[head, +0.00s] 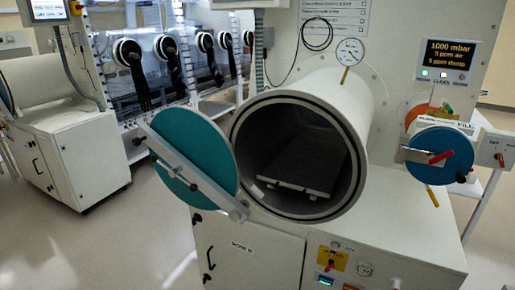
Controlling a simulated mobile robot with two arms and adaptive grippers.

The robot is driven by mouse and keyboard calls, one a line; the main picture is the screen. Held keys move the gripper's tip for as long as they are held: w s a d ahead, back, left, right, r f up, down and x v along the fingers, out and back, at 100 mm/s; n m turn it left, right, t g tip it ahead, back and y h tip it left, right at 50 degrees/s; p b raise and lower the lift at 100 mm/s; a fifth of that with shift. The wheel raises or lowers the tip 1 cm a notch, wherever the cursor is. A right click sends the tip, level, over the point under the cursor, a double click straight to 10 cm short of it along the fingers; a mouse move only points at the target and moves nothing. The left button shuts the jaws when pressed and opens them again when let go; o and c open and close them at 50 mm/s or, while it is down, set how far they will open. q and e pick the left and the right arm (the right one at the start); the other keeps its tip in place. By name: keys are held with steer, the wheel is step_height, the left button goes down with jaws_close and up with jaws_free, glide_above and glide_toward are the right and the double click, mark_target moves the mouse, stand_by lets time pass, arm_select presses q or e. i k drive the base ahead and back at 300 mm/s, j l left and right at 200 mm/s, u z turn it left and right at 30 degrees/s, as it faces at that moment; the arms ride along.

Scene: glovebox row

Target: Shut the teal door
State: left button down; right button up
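The teal door (208,148) is a round disc with a grey bar across its face. It stands swung open to the left of the round white chamber (362,98). The bar runs from the upper left down to a joint (238,213) near the chamber's lower left rim. The chamber mouth is uncovered, with a dark ring around it and a flat grey tray (300,176) inside. Neither of my grippers shows in the head view.
A smaller blue round door (439,164) with a red handle is at the right, under a lit display (447,54). A white cabinet (250,248) with switches is below. Gloveboxes with black gloves (137,75) stand behind left. Open floor lies at lower left.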

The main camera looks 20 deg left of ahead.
mark_target(182, 136)
steer(key=u, duration=1.25)
